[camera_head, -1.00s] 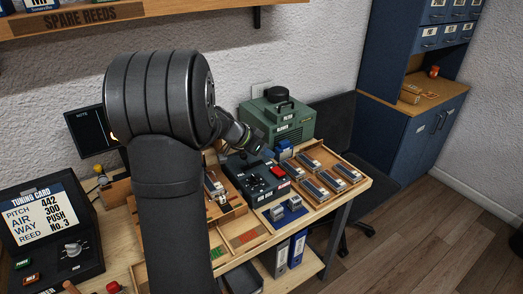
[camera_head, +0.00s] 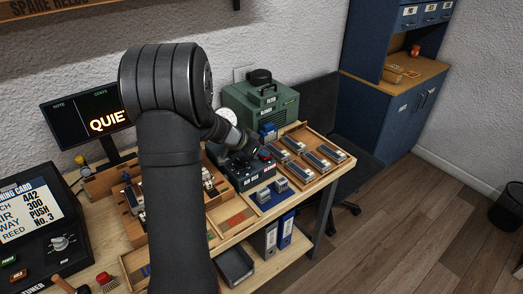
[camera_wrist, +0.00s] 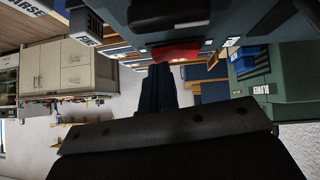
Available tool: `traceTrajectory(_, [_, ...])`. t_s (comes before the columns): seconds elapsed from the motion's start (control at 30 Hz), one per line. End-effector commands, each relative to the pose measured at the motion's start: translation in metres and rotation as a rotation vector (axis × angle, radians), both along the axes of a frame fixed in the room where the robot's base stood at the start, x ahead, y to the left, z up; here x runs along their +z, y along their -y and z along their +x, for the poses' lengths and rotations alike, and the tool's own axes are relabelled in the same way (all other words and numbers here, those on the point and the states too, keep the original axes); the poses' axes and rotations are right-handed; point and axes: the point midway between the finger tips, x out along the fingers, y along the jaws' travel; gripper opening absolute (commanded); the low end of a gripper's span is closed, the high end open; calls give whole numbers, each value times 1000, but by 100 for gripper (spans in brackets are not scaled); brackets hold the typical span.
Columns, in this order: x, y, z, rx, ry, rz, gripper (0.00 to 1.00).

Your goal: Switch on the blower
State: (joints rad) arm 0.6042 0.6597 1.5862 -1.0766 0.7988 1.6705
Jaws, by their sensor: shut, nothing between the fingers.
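The blower (camera_head: 260,103) is a green box with a dark handle, at the back of the bench in the head view. Its green side, with an upside-down BLOWER label, shows at the right of the wrist view (camera_wrist: 280,92). The dark air box (camera_head: 250,180) stands in front of it, with a red control (camera_head: 265,154) on top. My gripper (camera_head: 256,151) is shut and empty, low over the air box beside the red control. In the wrist view my fingers (camera_wrist: 160,74) point at the red control (camera_wrist: 178,52); contact cannot be told. My wrist hides part of the air box.
A wooden tray (camera_head: 327,174) of reed blocks lies right of the air box, and a blue block holder (camera_head: 270,196) in front. A screen (camera_head: 82,118) at the left reads "QUIE", its end hidden by my arm.

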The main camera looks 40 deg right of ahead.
Motion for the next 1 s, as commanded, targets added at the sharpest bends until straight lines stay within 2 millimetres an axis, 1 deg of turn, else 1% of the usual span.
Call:
traceTrajectory(0.03, [-4, 0, -2, -1, -1, 2, 0])
traceTrajectory(0.27, [-3, 0, -1, -1, -1, 3, 0])
traceTrajectory(0.67, [3, 0, 13, 1, 0, 1, 0])
traceTrajectory(1.0, [4, 0, 14, 0, 0, 1, 0])
